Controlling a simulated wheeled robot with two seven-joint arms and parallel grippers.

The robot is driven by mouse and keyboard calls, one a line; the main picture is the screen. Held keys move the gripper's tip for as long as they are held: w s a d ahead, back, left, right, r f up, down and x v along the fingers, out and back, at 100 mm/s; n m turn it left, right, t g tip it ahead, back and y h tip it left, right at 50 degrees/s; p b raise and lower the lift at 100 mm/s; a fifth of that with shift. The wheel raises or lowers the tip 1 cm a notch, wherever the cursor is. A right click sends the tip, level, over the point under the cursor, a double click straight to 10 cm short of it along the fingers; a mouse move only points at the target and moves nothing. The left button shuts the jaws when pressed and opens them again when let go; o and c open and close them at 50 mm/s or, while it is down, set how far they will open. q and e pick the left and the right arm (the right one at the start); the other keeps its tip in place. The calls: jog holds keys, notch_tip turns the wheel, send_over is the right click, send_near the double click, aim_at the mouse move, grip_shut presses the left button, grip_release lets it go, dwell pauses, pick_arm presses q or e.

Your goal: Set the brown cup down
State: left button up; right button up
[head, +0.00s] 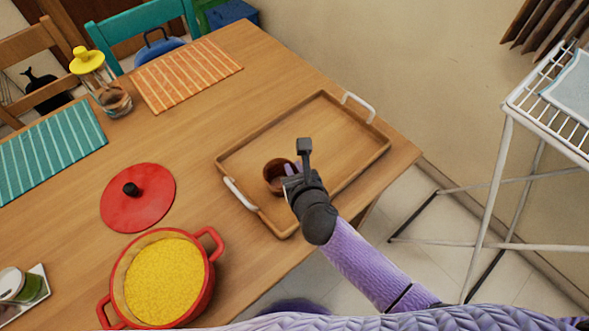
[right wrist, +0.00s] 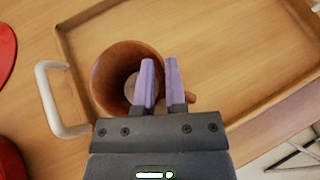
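The brown cup (head: 270,182) is upright over the left part of the wooden tray (head: 335,130) in the head view. In the right wrist view the cup (right wrist: 104,78) opens toward the camera, with its handle partly hidden behind my fingers. My right gripper (head: 291,168) is at the cup's right side. In the right wrist view its two purple fingers (right wrist: 160,82) are close together, one inside the cup and one outside, with the cup wall between them. I cannot tell whether the cup's base touches the tray. My left gripper is not in view.
The tray has white handles (head: 241,194) and is otherwise empty, with free room to the right. A red pot (head: 210,278) with yellow food and a red lid (head: 150,205) are to the left. A glass jar (head: 114,101) stands farther back. A white rack (head: 500,170) stands beyond the table's right edge.

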jog(key=o, duration=0.4)
jog(key=shift+o, duration=0.2)
jog(key=p+v, duration=0.4)
jog(key=v, duration=0.8)
jog(key=shift+p, duration=0.4)
